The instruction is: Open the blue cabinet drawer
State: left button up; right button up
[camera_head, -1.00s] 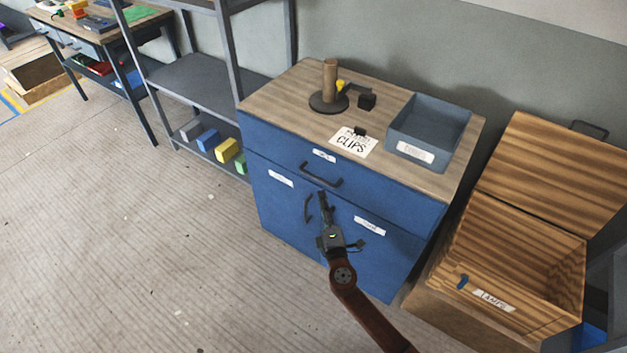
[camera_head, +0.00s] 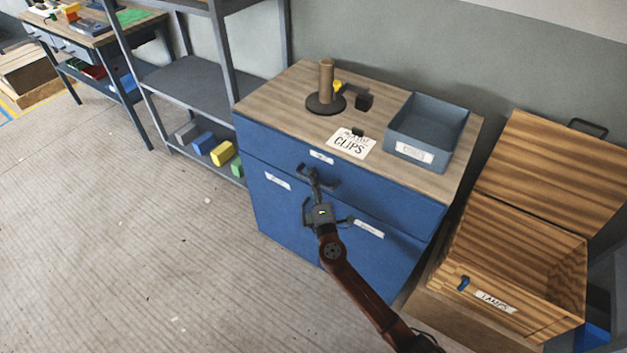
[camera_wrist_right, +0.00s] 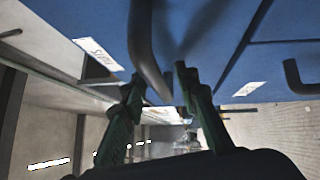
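The blue cabinet (camera_head: 272,203) has a wide top drawer (camera_head: 385,190), which looks closed, with a dark bar handle (camera_head: 330,184). My right gripper (camera_head: 313,176) is at the left part of this handle in the head view. In the right wrist view the handle (camera_wrist_right: 146,45) comes down from the top, and its lower end lies between the two fingertips of my right gripper (camera_wrist_right: 157,80). The fingers are apart, with gaps visible beside the bar; I cannot tell whether either touches it. My left gripper is not in view.
Two lower doors sit below the drawer, with a door handle (camera_head: 305,212) beside my right gripper. On the cabinet top are a blue-grey bin (camera_head: 398,143), a round stand (camera_head: 326,88) and a clips card (camera_head: 351,143). An open wooden crate (camera_head: 540,300) stands at right.

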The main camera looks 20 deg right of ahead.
jog(key=shift+c, duration=0.7)
grip_shut()
